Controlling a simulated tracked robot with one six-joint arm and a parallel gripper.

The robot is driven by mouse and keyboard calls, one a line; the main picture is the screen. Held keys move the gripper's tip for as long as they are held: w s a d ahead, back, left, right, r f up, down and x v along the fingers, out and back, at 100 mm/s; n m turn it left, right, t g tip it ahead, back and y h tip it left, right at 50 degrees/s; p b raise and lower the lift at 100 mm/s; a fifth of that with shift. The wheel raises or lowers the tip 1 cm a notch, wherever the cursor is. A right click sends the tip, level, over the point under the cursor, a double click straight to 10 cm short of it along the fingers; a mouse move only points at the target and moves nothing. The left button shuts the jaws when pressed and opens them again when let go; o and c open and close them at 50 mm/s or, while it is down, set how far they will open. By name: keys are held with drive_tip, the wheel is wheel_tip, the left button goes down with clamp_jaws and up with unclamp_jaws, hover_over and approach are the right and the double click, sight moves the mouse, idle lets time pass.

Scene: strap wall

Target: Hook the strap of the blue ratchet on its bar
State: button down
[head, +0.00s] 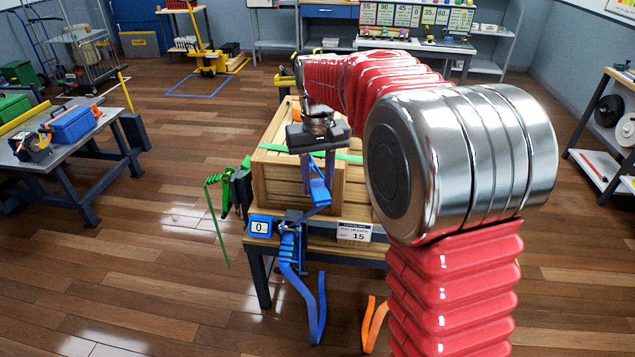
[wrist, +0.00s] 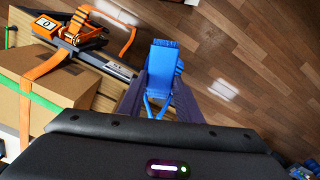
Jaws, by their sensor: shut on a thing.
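My gripper (head: 318,178) is shut on a blue piece (head: 320,193) at the front of the wooden crate. In the wrist view this piece (wrist: 163,66) sits between the two dark purple fingers (wrist: 161,88), with thin blue bands below it. The blue ratchet (head: 290,243) is on the front edge of the table, below my gripper, beside a blue display reading 0 (head: 260,227). Its blue strap (head: 321,310) hangs in a loop below the edge. A dark bar (head: 325,228) runs along the table front. I cannot tell whether the strap touches it.
The wooden crate (head: 288,180) stands on the table. A green ratchet and strap (head: 222,205) hang at its left. An orange strap (head: 374,325) hangs to the right. In the wrist view an orange ratchet (wrist: 88,28) lies beside a strapped box (wrist: 48,98). The floor in front is clear.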

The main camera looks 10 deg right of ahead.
drive_tip(key=shift+w+a+f, duration=0.1)
drive_tip(key=shift+w+f, duration=0.35)
drive_tip(key=shift+w, duration=0.25)
drive_tip(key=s+f, duration=0.3)
drive_tip(key=f, duration=1.1)
drive_tip(key=s+f, duration=0.2)
drive_tip(key=f, duration=1.2)
drive_tip(key=shift+s+d+f, duration=0.2)
drive_tip(key=shift+s+d, duration=0.05)
drive_tip(key=shift+s, duration=0.15)
